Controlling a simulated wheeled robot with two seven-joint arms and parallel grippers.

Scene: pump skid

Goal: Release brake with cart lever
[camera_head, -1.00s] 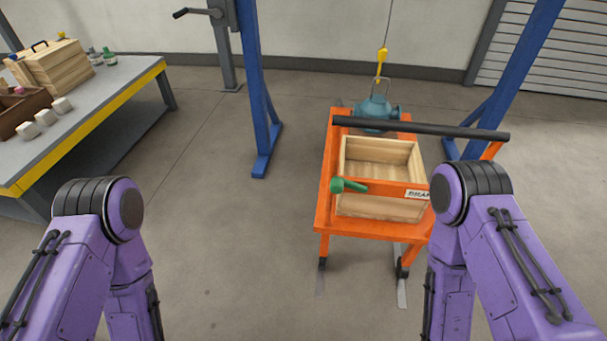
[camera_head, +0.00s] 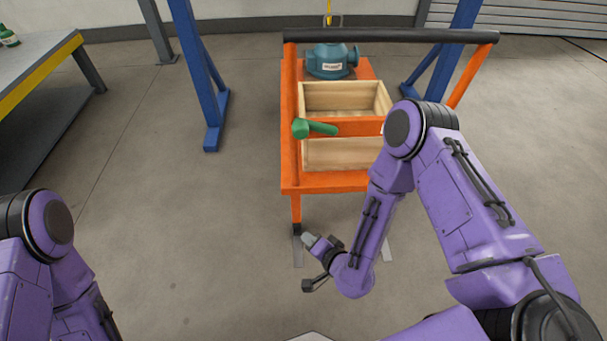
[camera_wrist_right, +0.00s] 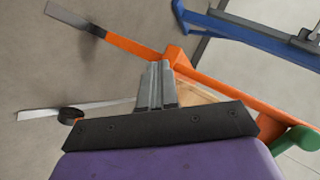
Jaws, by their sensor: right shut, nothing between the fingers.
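The orange cart (camera_head: 330,181) stands ahead, with a black push bar (camera_head: 390,36) across its top.
A wooden crate (camera_head: 345,155) and a teal pump (camera_head: 328,62) sit on the cart. A blue gantry post (camera_head: 200,80) stands left of it. A grey workbench (camera_head: 45,85) with a yellow edge is at far left.

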